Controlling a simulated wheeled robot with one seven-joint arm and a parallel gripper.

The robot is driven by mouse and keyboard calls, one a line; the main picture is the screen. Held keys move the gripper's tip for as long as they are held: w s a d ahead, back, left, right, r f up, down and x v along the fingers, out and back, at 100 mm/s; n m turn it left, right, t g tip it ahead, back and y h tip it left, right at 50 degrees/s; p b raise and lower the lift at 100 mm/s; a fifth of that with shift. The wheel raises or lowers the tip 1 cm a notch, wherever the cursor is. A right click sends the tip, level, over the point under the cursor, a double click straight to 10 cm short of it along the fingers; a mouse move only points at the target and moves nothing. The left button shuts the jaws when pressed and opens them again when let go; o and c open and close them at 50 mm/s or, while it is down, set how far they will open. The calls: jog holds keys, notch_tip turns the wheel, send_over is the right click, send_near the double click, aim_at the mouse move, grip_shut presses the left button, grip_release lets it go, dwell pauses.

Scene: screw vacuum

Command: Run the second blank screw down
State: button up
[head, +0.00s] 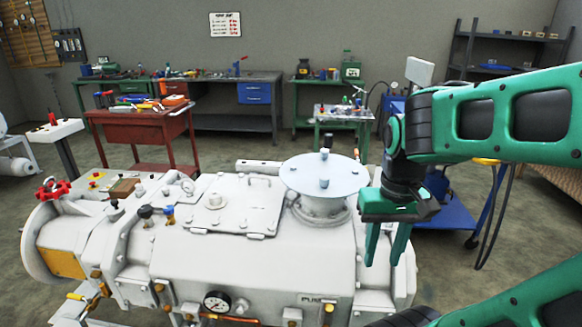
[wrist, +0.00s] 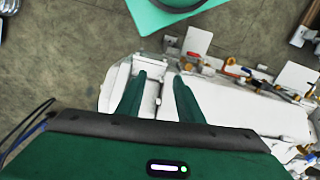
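A white vacuum pump (head: 255,262) stands in front of me. On its top right sits a round pale blue-grey blank plate (head: 300,171) on a short neck. Two screws stand up from the plate: a pale far screw (head: 324,154) and a bluer near screw (head: 323,184). I cannot tell which is the second one, or how deep either sits. My gripper (head: 386,246) hangs right of the plate, apart from it, with its fingers pointing down. The wrist view shows the fingers (wrist: 160,76) apart, nothing between them, over the pump's white end (wrist: 148,100).
A blue cart (head: 447,213) stands behind my gripper. A red tool cart (head: 142,128) and workbenches are farther back. Open floor lies between.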

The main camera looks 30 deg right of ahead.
jog(key=w+d+r+n, duration=0.1)
jog(key=w+r+n, duration=0.3)
jog(key=w, duration=0.5)
jog(key=w+d+r+n, duration=0.1)
jog(key=w+r+n, duration=0.1)
jog(key=w+r, duration=0.5)
jog(key=n, duration=0.8)
send_near(293, 167)
notch_tip(293, 167, down, 7)
jog(key=shift+s+a+f, duration=0.15)
grip_shut()
